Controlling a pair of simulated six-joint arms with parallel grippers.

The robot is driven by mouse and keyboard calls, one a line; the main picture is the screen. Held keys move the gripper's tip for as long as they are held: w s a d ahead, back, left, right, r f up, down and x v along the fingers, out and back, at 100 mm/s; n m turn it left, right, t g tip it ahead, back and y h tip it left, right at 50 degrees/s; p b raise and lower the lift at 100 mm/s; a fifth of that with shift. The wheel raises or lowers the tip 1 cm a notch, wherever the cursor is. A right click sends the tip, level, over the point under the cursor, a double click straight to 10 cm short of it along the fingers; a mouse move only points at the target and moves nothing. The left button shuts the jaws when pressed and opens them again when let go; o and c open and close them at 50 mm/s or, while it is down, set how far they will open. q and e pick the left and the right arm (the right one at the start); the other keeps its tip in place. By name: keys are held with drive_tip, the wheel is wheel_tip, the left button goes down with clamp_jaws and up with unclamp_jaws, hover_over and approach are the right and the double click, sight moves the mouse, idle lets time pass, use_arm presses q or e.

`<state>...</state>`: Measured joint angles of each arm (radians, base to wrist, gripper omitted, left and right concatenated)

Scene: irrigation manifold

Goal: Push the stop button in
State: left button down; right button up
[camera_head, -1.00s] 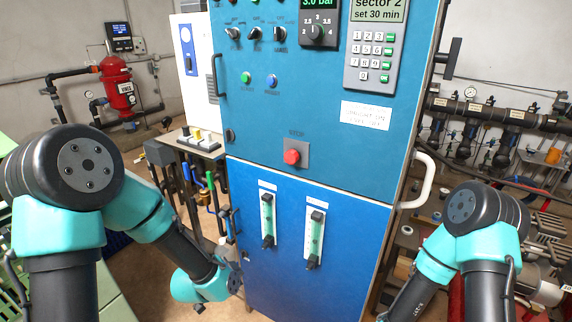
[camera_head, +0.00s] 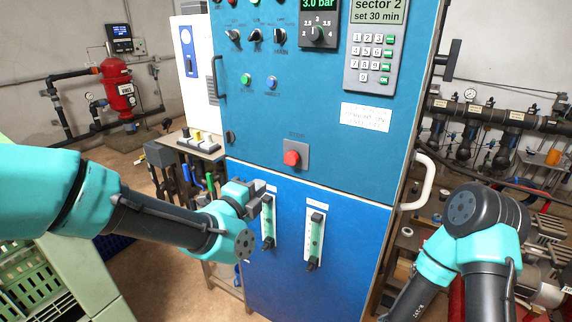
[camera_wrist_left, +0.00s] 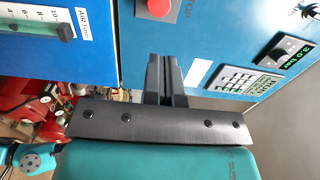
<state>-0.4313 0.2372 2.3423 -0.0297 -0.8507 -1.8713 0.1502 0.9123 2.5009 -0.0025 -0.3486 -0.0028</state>
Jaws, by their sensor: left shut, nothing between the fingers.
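The red stop button (camera_head: 291,157) sits on a grey plate (camera_head: 303,149) on the blue cabinet's front, below the keypad and label. It stands out from the plate. In the left wrist view the red button (camera_wrist_left: 161,8) is cut off by the top edge, with "TOP" lettering beside it. My left gripper (camera_head: 268,192) is below and to the left of the button, in front of the lower cabinet panel, apart from the button. In the left wrist view its fingers (camera_wrist_left: 164,72) are together and hold nothing. My right gripper is out of view; only the right arm shows.
Two flow gauges (camera_head: 315,240) are on the lower panel, the left one partly behind my left gripper. A green button (camera_head: 246,79), a blue button (camera_head: 271,82) and several knobs are above. A white handle (camera_head: 424,180) projects at the cabinet's right side.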

sight(290, 160)
use_arm(q)
drive_tip(key=x, duration=1.3)
drive_tip(key=shift+w+d+f, duration=0.1)
drive_tip(key=shift+w+d, duration=0.05)
drive_tip(key=shift+d, duration=0.05)
drive_tip(key=shift+w+d, duration=0.1)
drive_tip(key=shift+w, duration=0.2)
drive_tip(key=shift+w, duration=0.1)
